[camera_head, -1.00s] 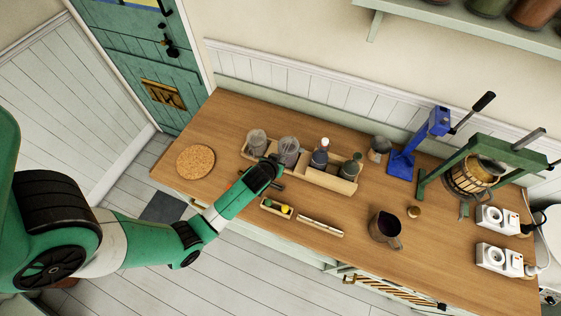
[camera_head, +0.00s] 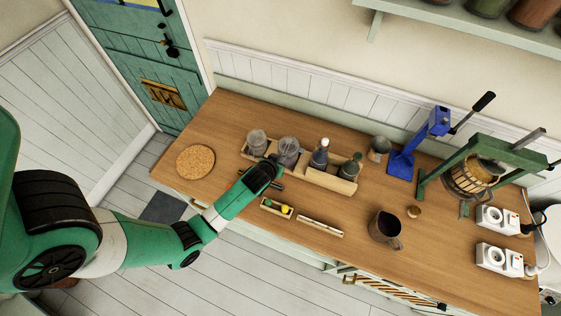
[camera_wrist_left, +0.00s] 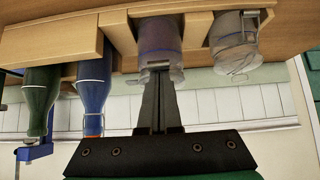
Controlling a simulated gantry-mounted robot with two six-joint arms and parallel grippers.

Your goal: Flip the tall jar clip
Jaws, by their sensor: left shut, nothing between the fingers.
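The tall glass jar (camera_head: 289,147) stands in the wooden rack on the counter. In the left wrist view the jar (camera_wrist_left: 160,38) appears upside down, with its lid and metal clip (camera_wrist_left: 160,64) towards my fingers. My left gripper (camera_head: 274,162) is in front of the jar; its closed fingers (camera_wrist_left: 160,80) point at the clip, with nothing held between them. I cannot tell whether the fingertips touch the clip, and they partly hide it. My right gripper is not in view.
A second clip jar (camera_head: 257,141) stands left of the tall jar. A blue bottle (camera_head: 320,154) and a green bottle (camera_head: 351,166) stand to the right in the wooden rack (camera_head: 328,183). A small box (camera_head: 276,208) lies in front. The cork mat (camera_head: 195,161) is at left.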

